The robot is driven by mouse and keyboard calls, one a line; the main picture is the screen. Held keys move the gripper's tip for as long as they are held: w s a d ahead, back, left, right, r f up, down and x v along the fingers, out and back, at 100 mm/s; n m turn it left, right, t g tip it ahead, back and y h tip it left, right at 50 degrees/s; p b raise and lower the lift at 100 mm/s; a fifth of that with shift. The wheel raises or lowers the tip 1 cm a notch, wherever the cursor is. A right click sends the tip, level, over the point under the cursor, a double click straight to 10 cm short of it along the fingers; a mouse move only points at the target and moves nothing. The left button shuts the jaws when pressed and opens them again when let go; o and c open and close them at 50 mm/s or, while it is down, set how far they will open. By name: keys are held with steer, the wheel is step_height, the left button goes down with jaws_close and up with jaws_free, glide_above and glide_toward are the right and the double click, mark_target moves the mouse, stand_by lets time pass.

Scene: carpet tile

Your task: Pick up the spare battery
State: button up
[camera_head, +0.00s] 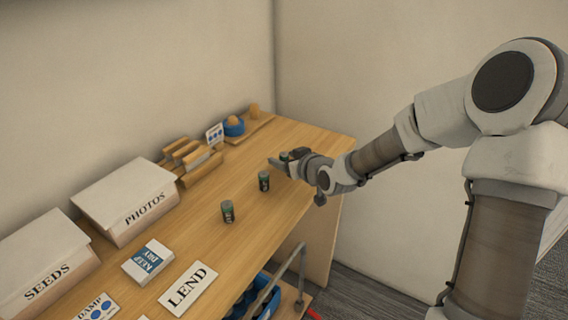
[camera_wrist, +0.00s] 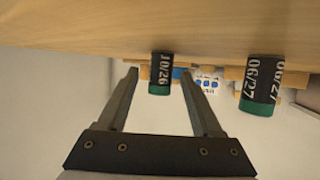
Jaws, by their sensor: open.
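Several small dark cylindrical batteries with green ends stand on the wooden table. In the head view one battery (camera_head: 228,211) stands alone and another (camera_head: 264,181) stands nearer my gripper (camera_head: 275,164). A third battery (camera_head: 284,156) is partly hidden by my gripper. In the upside-down wrist view, a battery marked 10/26 (camera_wrist: 160,76) shows between the tips of my open, empty gripper (camera_wrist: 160,74), apparently just ahead of them. A battery marked 06/27 (camera_wrist: 262,86) is outside the fingers on the right. No label says which is the spare.
White boxes marked SEEDS (camera_head: 48,262) and PHOTOS (camera_head: 128,200) line the wall. A wooden rack (camera_head: 190,160), a blue bowl (camera_head: 233,127) and a dotted card (camera_head: 214,134) stand behind. A LEND card (camera_head: 188,288) and a KEEP DRY box (camera_head: 148,262) lie in front. The table's right edge is near my arm.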

mark_target(285, 153)
steer(key=shift+w+a+f, duration=0.1)
steer(key=shift+w, duration=0.05)
jaws_close()
stand_by(0.5)
step_height(285, 153, up, 5)
steer(key=shift+f+p, duration=0.1)
steer(key=shift+p, duration=0.8)
steer(key=s+d+r+p, duration=0.4)
steer(key=d+r+p, duration=0.2)
steer(key=d, duration=0.5)
steer(key=s+d+f+m+h, duration=0.1)
steer(key=s+f+m+h, duration=0.1)
steer(key=s, duration=0.5)
steer(key=shift+t, duration=0.3)
